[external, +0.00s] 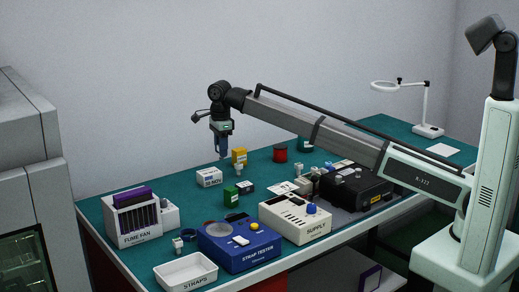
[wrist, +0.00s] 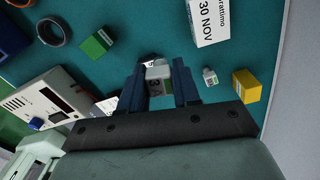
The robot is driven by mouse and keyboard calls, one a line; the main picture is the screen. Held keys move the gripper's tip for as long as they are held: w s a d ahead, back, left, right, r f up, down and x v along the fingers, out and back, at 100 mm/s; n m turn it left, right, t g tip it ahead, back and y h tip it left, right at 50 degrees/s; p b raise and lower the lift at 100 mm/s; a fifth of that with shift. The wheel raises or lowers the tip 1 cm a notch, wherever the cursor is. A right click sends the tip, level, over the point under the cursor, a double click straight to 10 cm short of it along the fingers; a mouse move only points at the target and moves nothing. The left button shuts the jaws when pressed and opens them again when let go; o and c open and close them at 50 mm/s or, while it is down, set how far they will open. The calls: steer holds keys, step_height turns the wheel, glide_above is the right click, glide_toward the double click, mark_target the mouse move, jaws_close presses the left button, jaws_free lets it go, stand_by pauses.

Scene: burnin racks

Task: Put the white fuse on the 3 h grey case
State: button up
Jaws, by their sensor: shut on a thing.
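My gripper (external: 222,156) points down above the table's back half; it also shows in the wrist view (wrist: 160,76), shut on a small whitish block (wrist: 158,71). This looks like the white fuse; in the external view it is too small to make out. Dark grey with a "3"-like mark shows between the fingers, but I cannot tell whether it belongs to the held thing or a case behind it. A dark grey case (external: 246,187) with a pale label stands beside the green case (external: 231,196); its writing is unreadable. My gripper is up and apart from it.
A yellow case (external: 239,156) stands with another small white fuse (wrist: 209,76) beside it. A white "30 NOV" box (external: 209,177) stands nearby. The strap tester (external: 240,245), supply unit (external: 295,218) and fume fan rack (external: 134,218) line the front. Free table lies at back left.

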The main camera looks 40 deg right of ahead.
glide_above(244, 184)
steer(key=shift+f+n, duration=0.6)
steer(key=shift+f, duration=1.8)
steer(key=shift+f+n, duration=0.6)
steer(key=shift+f, duration=1.75)
steer(key=o, duration=1)
steer(key=shift+f, duration=0.1)
steer(key=shift+o, duration=0.2)
step_height(244, 184, up, 12)
